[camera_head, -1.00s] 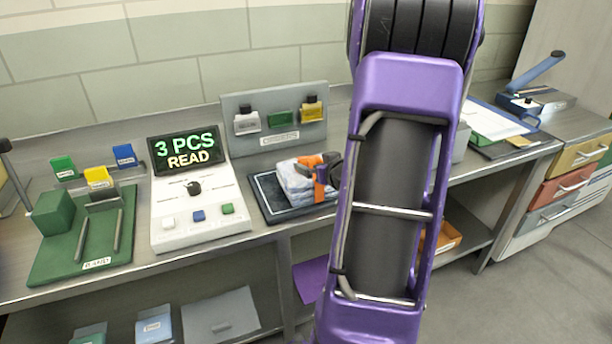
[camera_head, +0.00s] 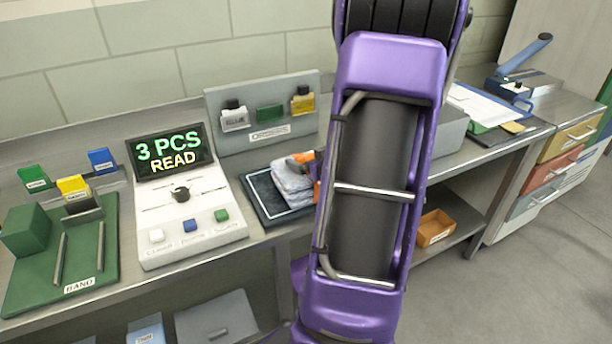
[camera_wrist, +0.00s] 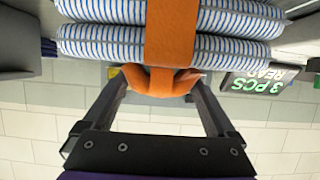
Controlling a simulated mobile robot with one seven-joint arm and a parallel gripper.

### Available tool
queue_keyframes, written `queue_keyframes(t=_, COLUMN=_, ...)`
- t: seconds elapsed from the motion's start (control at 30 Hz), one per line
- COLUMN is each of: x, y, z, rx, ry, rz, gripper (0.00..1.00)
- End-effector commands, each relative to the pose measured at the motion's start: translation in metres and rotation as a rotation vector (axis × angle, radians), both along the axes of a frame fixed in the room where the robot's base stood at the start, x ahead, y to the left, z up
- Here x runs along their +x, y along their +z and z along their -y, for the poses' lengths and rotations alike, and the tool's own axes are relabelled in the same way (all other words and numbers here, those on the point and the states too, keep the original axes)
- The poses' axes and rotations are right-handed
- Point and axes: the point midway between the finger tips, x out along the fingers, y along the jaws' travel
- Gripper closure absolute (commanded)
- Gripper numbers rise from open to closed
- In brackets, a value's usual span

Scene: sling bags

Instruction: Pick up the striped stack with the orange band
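The striped stack (camera_wrist: 90,42) is white with blue-grey lines, in rolled layers, with a wide orange band (camera_wrist: 170,35) around its middle and an orange loop (camera_wrist: 160,83) standing out from it. In the head view the stack (camera_head: 291,188) sits on a dark tray (camera_head: 262,203); my arm hides its right side. My gripper (camera_wrist: 160,78) has its fingers apart, one at each side of the orange loop, close to the stack. Firm contact with the loop cannot be made out.
Left of the tray stands a white console (camera_head: 189,215) with a screen (camera_head: 170,151) reading "3 PCS READ". A grey orders board (camera_head: 262,112) stands behind. A green board (camera_head: 95,240) is far left. A grey box (camera_head: 452,128) and clipboard (camera_head: 485,103) stand right of my arm.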

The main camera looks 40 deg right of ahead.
Motion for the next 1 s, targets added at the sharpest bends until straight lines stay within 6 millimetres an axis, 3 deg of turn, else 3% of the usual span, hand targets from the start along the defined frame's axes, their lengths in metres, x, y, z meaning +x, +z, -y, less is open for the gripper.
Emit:
queue_keyframes(t=0.03, x=0.000, y=0.000, z=0.000, rx=0.000, ry=0.000, rz=0.000, gripper=0.20)
queue_keyframes(t=0.4, x=0.000, y=0.000, z=0.000, rx=0.000, ry=0.000, rz=0.000, gripper=0.86)
queue_keyframes(t=0.5, x=0.000, y=0.000, z=0.000, rx=0.000, ry=0.000, rz=0.000, gripper=1.00)
queue_keyframes(t=0.8, x=0.001, y=0.004, z=0.000, rx=-0.003, ry=0.001, rz=0.002, gripper=1.00)
queue_keyframes(t=1.0, x=0.001, y=0.036, z=0.000, rx=-0.007, ry=0.001, rz=0.005, gripper=1.00)
